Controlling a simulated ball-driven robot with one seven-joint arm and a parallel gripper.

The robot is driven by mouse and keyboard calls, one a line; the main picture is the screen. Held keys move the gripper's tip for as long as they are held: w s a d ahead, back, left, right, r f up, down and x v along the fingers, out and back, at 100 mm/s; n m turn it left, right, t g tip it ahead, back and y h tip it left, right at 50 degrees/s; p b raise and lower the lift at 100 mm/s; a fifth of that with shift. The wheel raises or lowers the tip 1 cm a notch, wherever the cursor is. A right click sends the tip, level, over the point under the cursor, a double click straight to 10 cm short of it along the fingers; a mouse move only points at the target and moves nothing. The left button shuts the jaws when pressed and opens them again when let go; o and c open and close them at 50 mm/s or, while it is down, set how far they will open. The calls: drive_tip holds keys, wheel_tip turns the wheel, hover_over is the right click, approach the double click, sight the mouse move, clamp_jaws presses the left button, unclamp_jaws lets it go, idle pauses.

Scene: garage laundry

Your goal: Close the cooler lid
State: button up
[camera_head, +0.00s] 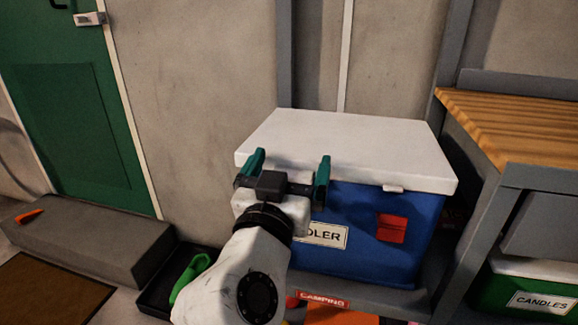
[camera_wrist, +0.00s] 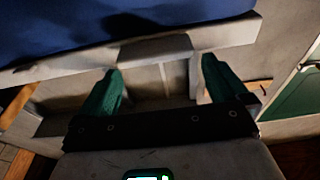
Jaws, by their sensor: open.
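The cooler (camera_head: 362,235) is a blue box with a white lid (camera_head: 350,145), a red patch and a partly hidden label on its front. The lid lies flat over the body, and I see no gap along its front edge. A small white tab (camera_head: 393,188) hangs from that edge. My gripper (camera_head: 289,168) is open and empty, its teal fingers in front of the lid's left front part. I cannot tell whether it touches the lid. In the wrist view the fingers (camera_wrist: 162,68) reach towards the pale lid edge (camera_wrist: 150,45), with the blue body (camera_wrist: 60,25) above it.
The cooler stands on a grey shelf labelled CAMPING (camera_head: 322,300). A wooden-topped bench (camera_head: 520,115) is close on its right, with a green CANDLES box (camera_head: 525,285) below. A grey step (camera_head: 85,240) and a dark tray with a green item (camera_head: 188,278) are left.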

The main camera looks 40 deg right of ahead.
drive_tip(key=p+v, duration=0.1)
drive_tip(key=v, duration=1)
drive_tip(key=shift+p, duration=0.3)
